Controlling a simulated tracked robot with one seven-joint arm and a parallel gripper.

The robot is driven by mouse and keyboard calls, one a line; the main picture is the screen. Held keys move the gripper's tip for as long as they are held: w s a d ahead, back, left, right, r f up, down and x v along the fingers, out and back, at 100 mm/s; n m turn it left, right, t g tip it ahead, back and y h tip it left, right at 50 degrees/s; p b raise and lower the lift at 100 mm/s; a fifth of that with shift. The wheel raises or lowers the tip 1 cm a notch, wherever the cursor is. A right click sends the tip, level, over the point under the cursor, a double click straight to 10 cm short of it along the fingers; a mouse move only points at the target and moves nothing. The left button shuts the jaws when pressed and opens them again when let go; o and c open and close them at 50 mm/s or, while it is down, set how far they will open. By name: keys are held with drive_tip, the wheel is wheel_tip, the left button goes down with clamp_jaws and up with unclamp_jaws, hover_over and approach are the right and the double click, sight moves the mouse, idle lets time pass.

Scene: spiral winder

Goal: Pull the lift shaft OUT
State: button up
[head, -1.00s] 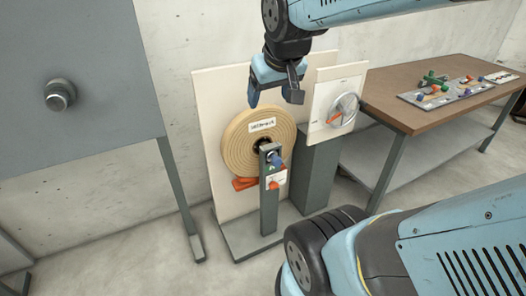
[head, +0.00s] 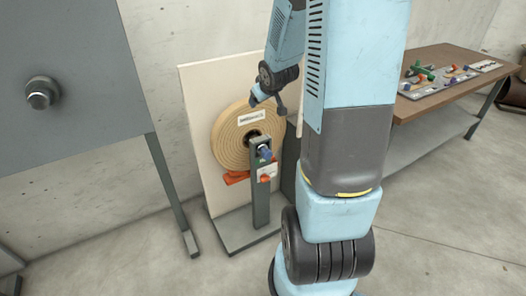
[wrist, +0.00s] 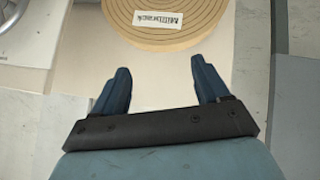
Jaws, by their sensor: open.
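The spiral winder has a tan coiled disc (head: 232,140) with a white label, standing against a cream board. In front of it a grey post (head: 260,192) carries a blue knob (head: 265,153) near its top and an orange-red knob (head: 266,178) on a white plate below. I cannot tell which part is the lift shaft. My gripper (head: 267,105) is open and empty near the disc's upper right edge, above the post and apart from the knobs. In the wrist view, the disc (wrist: 165,22) lies beyond my open fingers (wrist: 160,68); the post and its knobs are not visible there.
My own arm hides the area right of the winder. A brown table (head: 440,60) with small coloured parts stands at the right. A grey panel (head: 80,90) with a round knob (head: 42,93) stands at the left. Floor in front is clear.

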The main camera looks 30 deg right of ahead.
drive_tip(key=w+d+f+t+y, duration=0.1)
drive_tip(key=w+d+f, duration=0.1)
drive_tip(key=f, duration=0.3)
drive_tip(key=w+d+f, duration=0.2)
drive_tip(key=f, duration=0.4)
drive_tip(key=m+t+y, duration=0.1)
drive_tip(key=m+t, duration=0.4)
drive_tip(key=t, duration=0.3)
approach(265, 151)
drive_tip(key=w, duration=0.4)
drive_tip(key=w+f, duration=0.1)
drive_tip(key=w, duration=0.3)
drive_tip(key=w+d+f, duration=0.1)
drive_tip(key=w, duration=0.2)
drive_tip(key=shift+w, duration=0.4)
drive_tip(key=shift+c, duration=0.2)
